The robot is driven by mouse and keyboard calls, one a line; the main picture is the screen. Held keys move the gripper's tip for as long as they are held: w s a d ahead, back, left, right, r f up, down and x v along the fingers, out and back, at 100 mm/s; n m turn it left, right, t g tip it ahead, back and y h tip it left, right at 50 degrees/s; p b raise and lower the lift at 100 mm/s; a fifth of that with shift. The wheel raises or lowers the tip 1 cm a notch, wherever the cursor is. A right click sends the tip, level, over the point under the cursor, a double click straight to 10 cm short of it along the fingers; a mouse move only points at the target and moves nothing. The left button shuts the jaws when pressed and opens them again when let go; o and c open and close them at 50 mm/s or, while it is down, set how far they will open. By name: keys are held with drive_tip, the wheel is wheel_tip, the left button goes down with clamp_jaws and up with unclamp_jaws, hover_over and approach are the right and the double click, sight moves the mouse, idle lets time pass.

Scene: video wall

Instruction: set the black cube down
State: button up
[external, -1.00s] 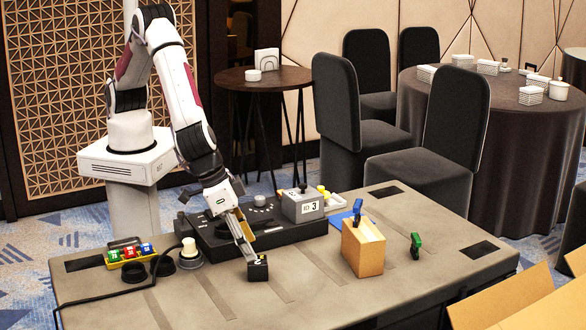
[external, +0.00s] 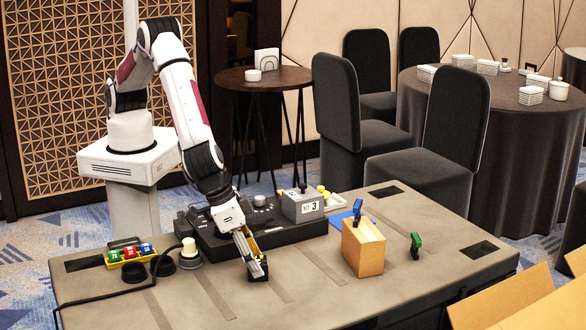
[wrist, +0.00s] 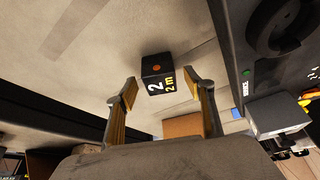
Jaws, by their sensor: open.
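The black cube (wrist: 157,72) shows in the wrist view with a white "2", yellow lettering and an orange dot. It appears to rest on the grey table (external: 330,290). My gripper (wrist: 164,86) is open, with one finger on each side of the cube and a visible gap to both. In the external view my gripper (external: 257,268) points down at the table and hides most of the cube.
Behind my gripper is a black console (external: 270,235) with a grey box (external: 303,206) marked 3. A yellow tray (external: 128,255) of coloured cubes is at left. A tan box (external: 363,250) and a green block (external: 416,245) stand at right. Bare table lies in front.

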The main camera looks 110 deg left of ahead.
drive_tip(key=shift+x, duration=1)
drive_tip(key=c, duration=1.3)
drive_tip(key=shift+r, duration=5.05)
